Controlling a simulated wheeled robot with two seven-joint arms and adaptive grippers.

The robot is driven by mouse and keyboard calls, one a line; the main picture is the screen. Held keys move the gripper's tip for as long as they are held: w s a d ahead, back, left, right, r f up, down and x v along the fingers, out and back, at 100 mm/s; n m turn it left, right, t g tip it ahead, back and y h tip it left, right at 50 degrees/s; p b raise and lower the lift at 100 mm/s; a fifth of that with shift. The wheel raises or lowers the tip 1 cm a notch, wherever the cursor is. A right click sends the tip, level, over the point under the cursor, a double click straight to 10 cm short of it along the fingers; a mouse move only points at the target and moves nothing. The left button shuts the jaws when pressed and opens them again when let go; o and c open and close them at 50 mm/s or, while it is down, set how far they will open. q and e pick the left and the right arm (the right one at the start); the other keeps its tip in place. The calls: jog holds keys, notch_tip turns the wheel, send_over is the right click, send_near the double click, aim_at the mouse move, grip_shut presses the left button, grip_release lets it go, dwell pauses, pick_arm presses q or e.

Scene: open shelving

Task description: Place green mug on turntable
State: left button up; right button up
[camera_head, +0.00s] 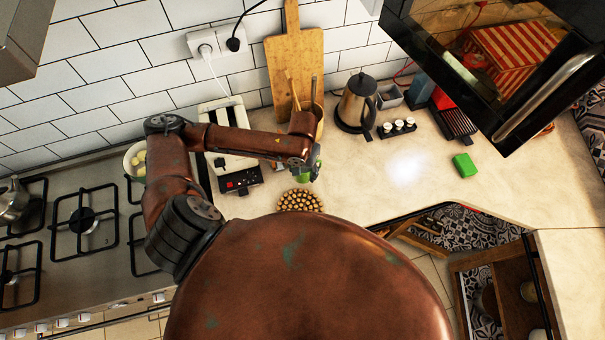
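The green mug (315,160) is small and partly hidden at the end of my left arm, on the counter side near the utensil holder. My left gripper (309,174) points down at the mug and overlaps it. Its fingers are too small and dark to show whether they grip it. My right gripper is out of view.
A utensil holder (318,122), cutting board (293,62), kettle (356,103) and spice jars (398,126) stand behind. A green block (464,165) lies right. The middle-right counter is clear; a microwave (495,55) overhangs it.

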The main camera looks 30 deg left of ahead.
pick_arm(q)
jog(key=shift+w+a+f, duration=0.15)
jog(key=shift+w+f, duration=0.05)
jog(key=shift+f, duration=0.05)
jog(key=shift+w+a+f, duration=0.1)
jog(key=shift+f, duration=1.55)
jog(key=shift+f, duration=0.1)
jog(key=o, duration=1.6)
